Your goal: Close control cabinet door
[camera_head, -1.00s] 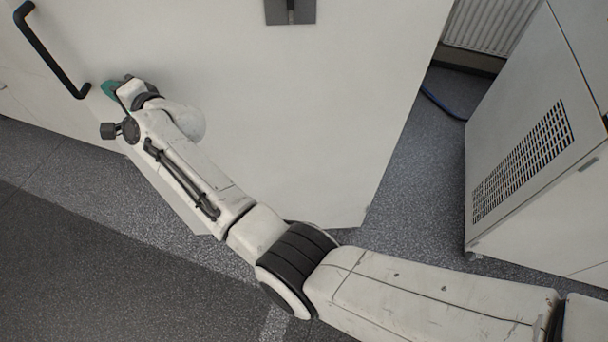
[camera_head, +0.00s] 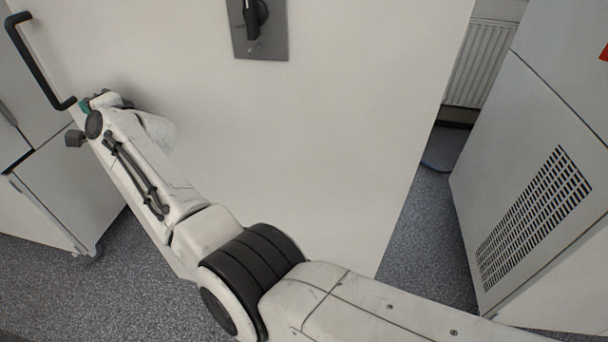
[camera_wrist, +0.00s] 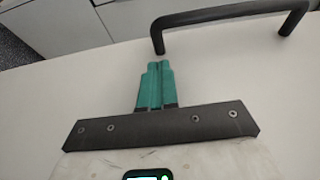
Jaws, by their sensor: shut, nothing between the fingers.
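The control cabinet door is a large white panel (camera_head: 330,130) across the middle of the head view, standing open at an angle. It carries a black bar handle (camera_head: 38,62) at the upper left and a grey plate with a black rotary switch (camera_head: 259,28) at the top. In the wrist view the door (camera_wrist: 50,105) fills most of the picture, with the handle (camera_wrist: 230,14) ahead. My gripper (camera_wrist: 155,66) has green fingers, shut and empty, close to the door surface below the handle. Contact with the door cannot be told. In the head view the gripper is mostly hidden by my wrist.
A grey cabinet with a vent grille (camera_head: 535,215) stands at the right. A radiator (camera_head: 480,62) and a blue cable or hose (camera_head: 440,165) show in the gap behind the door. Other cabinets (camera_head: 60,190) stand at the left. Speckled floor (camera_head: 425,225) is clear between door and right cabinet.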

